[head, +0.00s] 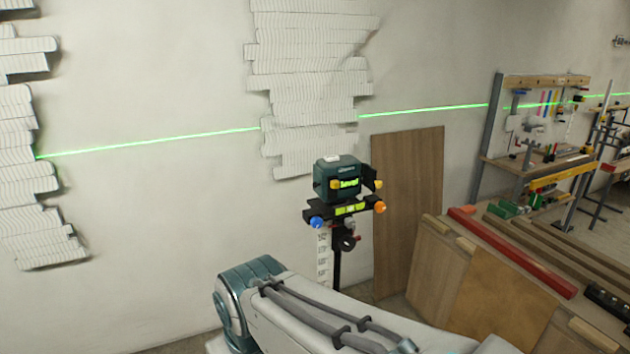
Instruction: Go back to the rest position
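My arm (310,305) reaches in from the bottom of the head view, a white link with grey cables and a teal joint cover at its left end. My gripper is not in the picture, so its state and anything in it are hidden. In front of the wall, just beyond my arm, a dark teal laser level (337,179) with a lit green display stands on a black mount with a blue knob and an orange knob. A green laser line (420,110) runs across the wall, rising to the right.
Pale ridged wall reliefs (305,85) hang at the centre and at the left edge (22,180). A wooden panel (405,200) leans on the wall. Boards and a red beam (510,250) fill the lower right. A tool bench (540,150) stands behind. Bare wall lies between the reliefs.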

